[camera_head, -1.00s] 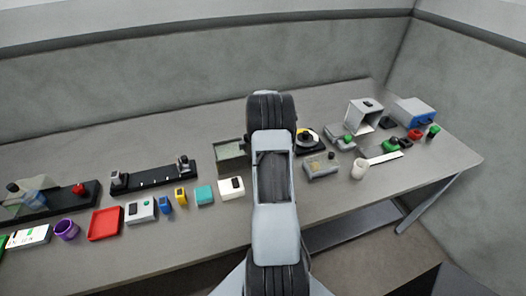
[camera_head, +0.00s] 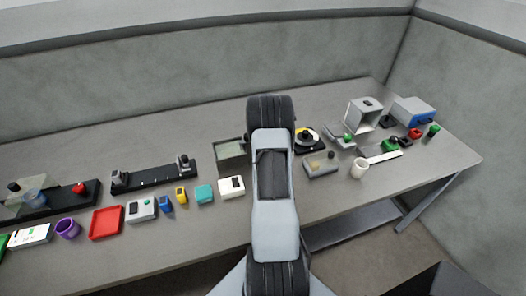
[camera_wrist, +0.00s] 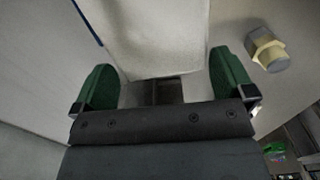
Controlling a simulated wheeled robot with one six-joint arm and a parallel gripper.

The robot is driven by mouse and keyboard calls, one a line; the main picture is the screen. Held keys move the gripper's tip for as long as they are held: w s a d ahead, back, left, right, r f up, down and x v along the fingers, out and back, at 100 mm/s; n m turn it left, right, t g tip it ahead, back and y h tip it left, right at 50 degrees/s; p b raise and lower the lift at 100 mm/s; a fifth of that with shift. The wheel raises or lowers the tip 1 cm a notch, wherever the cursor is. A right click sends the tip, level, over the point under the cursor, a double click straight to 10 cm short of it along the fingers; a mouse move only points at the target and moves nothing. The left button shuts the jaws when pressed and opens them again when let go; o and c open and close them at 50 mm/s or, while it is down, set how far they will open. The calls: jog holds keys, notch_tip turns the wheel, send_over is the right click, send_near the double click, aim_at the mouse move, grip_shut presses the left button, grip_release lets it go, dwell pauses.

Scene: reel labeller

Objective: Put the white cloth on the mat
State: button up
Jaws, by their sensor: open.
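My gripper (camera_wrist: 164,82) shows in the wrist view, its two green-padded fingers wide apart. A pale, whitish surface (camera_wrist: 148,35) with a dark blue line at its upper left lies beyond the fingers. I cannot tell whether this is the white cloth, or whether the fingers touch it. In the head view my own arm covers the middle of the bench and hides my gripper. I cannot pick out the white cloth or the mat for certain there.
The grey bench (camera_head: 230,125) carries a red tray (camera_head: 106,222), a purple cup (camera_head: 67,229), a white cup (camera_head: 359,168), a black rail (camera_head: 150,177) and a blue-fronted box (camera_head: 413,111). A yellowish, grey-ended piece (camera_wrist: 267,50) lies right of the fingers. The bench's back strip is clear.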

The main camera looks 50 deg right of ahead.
notch_tip(320, 180, up, 12)
jog(key=f+b, duration=0.1)
jog(key=b, duration=0.1)
jog(key=w+a+r+m, duration=0.2)
jog(key=a+r, duration=0.5)
jog(key=a, duration=0.3)
jog(key=s+a+r+m+t, duration=0.1)
jog(key=a+r+m, duration=0.1)
jog(key=a, duration=0.4)
jog(key=s+a+r+m+t, duration=0.1)
jog(key=s+a+r, duration=0.1)
jog(key=a, duration=0.3)
jog(key=s+a+f+m+t, duration=0.1)
jog(key=s+a+m+t, duration=0.1)
jog(key=s+a+m, duration=0.5)
jog(key=s+a, duration=0.5)
jog(key=a, duration=0.3)
jog(key=shift+s+a, duration=0.2)
jog(key=shift+a, duration=0.1)
jog(key=shift+d, duration=0.1)
